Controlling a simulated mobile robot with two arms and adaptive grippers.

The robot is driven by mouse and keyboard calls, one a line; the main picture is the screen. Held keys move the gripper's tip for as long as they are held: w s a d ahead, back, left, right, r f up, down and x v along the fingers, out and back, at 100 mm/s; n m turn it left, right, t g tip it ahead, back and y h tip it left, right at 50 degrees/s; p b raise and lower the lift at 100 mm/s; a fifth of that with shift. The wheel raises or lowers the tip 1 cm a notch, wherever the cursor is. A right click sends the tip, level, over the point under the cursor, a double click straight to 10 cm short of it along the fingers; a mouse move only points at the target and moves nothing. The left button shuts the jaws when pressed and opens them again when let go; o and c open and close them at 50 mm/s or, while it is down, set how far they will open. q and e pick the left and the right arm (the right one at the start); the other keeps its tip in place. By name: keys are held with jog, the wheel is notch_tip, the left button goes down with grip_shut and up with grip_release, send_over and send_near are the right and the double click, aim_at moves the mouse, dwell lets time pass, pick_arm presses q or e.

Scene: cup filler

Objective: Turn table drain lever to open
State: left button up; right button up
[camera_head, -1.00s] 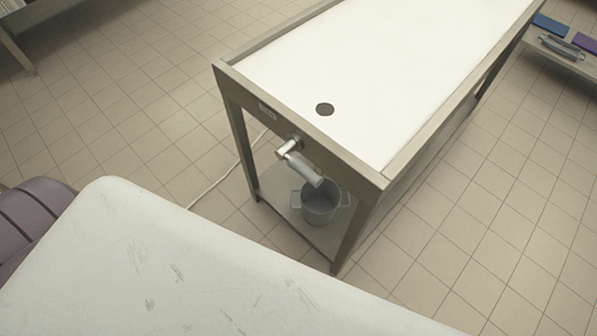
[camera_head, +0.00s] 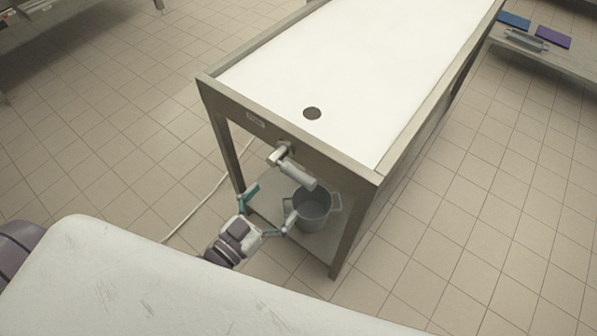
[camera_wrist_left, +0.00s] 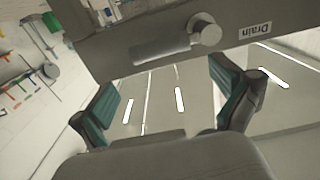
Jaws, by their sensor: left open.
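The drain lever (camera_head: 297,173) is a light grey handle on a metal pivot at the near end of the metal table (camera_head: 213,92). In the head view it points right and down from its pivot. In the left wrist view the lever (camera_wrist_left: 160,50) and its round pivot show beside a "Drain" label (camera_wrist_left: 255,29). My left gripper (camera_head: 270,207) is open and empty, below and to the left of the lever, apart from it. Its two teal-padded fingers (camera_wrist_left: 165,103) show in the wrist view, with the lever beyond them. My right gripper is not in view.
A grey pot (camera_head: 312,208) stands on the table's lower shelf (camera_head: 268,205), under the lever. A dark drain hole (camera_head: 312,113) is in the white table top. A table leg (camera_head: 350,228) stands right of the pot. A low bench (camera_head: 560,62) is at the far right.

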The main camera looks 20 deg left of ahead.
aim_at(296, 178)
pick_arm(q)
jog(key=x, duration=0.9)
jog(key=shift+f+p, duration=0.1)
jog(key=shift+p, duration=0.2)
jog(key=c, duration=1.5)
